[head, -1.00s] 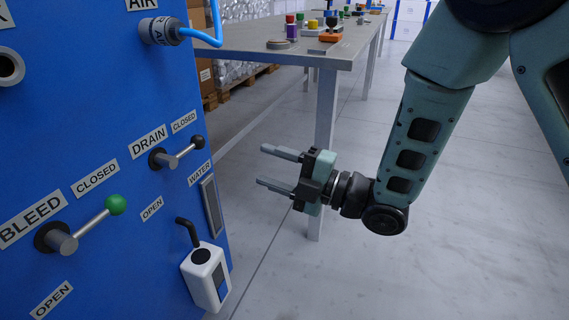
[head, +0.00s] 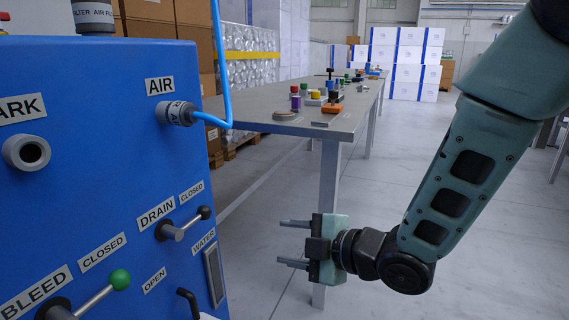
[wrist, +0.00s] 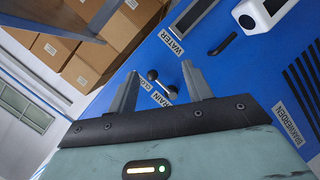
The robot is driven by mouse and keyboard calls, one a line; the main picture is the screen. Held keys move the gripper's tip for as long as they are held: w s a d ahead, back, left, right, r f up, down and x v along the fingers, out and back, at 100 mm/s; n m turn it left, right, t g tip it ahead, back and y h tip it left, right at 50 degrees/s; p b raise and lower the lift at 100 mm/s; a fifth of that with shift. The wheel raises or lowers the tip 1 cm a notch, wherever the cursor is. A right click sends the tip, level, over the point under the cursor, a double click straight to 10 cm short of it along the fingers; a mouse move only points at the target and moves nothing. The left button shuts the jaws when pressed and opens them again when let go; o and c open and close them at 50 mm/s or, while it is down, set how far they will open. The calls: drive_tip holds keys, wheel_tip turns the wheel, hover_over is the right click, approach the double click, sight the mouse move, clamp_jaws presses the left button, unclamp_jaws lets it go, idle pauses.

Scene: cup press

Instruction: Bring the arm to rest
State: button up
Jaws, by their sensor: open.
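My gripper (head: 294,244) is open and empty in the head view, its two fingers pointing left toward the blue panel. It hangs in free air in front of the near table leg, apart from the panel. In the wrist view its fingers (wrist: 160,90) are spread, with nothing between them but the panel beyond. My arm comes down from the upper right in the head view.
The blue panel (head: 105,180) carries a green-knobbed BLEED lever (head: 118,280), a black-knobbed DRAIN lever (head: 204,213) and an AIR fitting (head: 175,114) with a blue hose. A grey table (head: 255,103) holds several small parts. The floor below my arm is clear.

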drive_tip(key=s+d+r+m+g+h+p, duration=0.2)
drive_tip(key=s+d+m+g+h, duration=0.3)
drive_tip(key=s+m, duration=0.45)
drive_tip(key=s+d+r+m+g+h+p, duration=0.25)
drive_tip(key=s+d+m+h, duration=0.45)
drive_tip(key=s, duration=0.6)
wheel_tip(320, 180, up, 38)
drive_tip(key=n+y+p, duration=0.1)
drive_tip(key=p, duration=3.6)
drive_tip(key=shift+s+d+g, duration=0.35)
drive_tip(key=shift+g, duration=0.1)
